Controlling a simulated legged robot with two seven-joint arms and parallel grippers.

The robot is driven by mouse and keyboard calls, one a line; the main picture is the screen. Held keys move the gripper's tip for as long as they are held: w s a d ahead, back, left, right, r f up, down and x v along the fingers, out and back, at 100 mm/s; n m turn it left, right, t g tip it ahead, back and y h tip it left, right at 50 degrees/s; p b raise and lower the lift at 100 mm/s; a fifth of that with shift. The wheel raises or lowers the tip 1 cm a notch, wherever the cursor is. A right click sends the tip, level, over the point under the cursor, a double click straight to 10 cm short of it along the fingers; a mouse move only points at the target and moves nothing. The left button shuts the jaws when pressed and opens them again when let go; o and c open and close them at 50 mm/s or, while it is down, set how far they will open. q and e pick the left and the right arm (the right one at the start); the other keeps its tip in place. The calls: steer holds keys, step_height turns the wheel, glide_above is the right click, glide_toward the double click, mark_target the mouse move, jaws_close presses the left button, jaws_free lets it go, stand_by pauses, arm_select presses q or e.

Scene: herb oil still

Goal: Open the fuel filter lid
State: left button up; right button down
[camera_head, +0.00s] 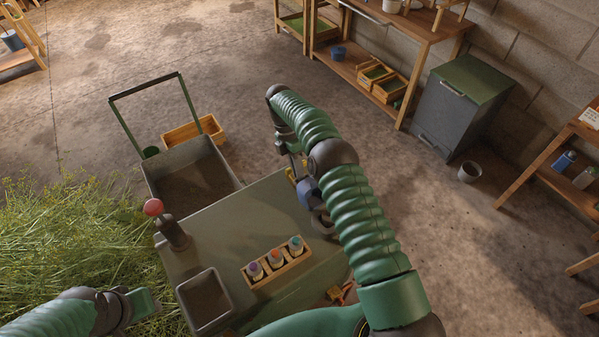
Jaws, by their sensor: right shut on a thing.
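My right arm reaches over the grey-green bench top and bends down, with its right gripper (297,168) at the far right edge of the bench. This gripper is shut at a blue round part (307,191), which looks like the fuel filter lid. The arm partly hides the contact. A dark round ring (322,222) sits just below the blue part, partly covered by my arm. Whether the lid is raised or seated cannot be told. My left gripper (142,303) is at the lower left, away from the filter; its jaw opening is unclear.
The bench top (240,228) carries a red-knobbed lever (154,208), a grey tray (205,300) and a wooden rack (277,266) of small bottles. A cart (195,180) stands behind. Cut herbs (80,240) lie left. A dark cabinet (455,105) stands right.

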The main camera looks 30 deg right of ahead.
steer(key=shift+w+a, duration=0.15)
steer(key=shift+w, duration=0.1)
steer(key=c, duration=1.8)
jaws_free()
steer(key=o, duration=0.3)
steer(key=shift+w+f, duration=0.3)
steer(key=shift+w, duration=0.05)
arm_select(q)
steer(key=shift+w+a+f, duration=0.1)
steer(key=shift+w+f, duration=0.05)
steer(key=shift+w, duration=0.15)
arm_select(e)
steer(key=shift+s+a+r, duration=0.1)
steer(key=shift+s, duration=0.05)
arm_select(q)
steer(key=shift+w, duration=0.1)
steer(key=shift+f, duration=0.1)
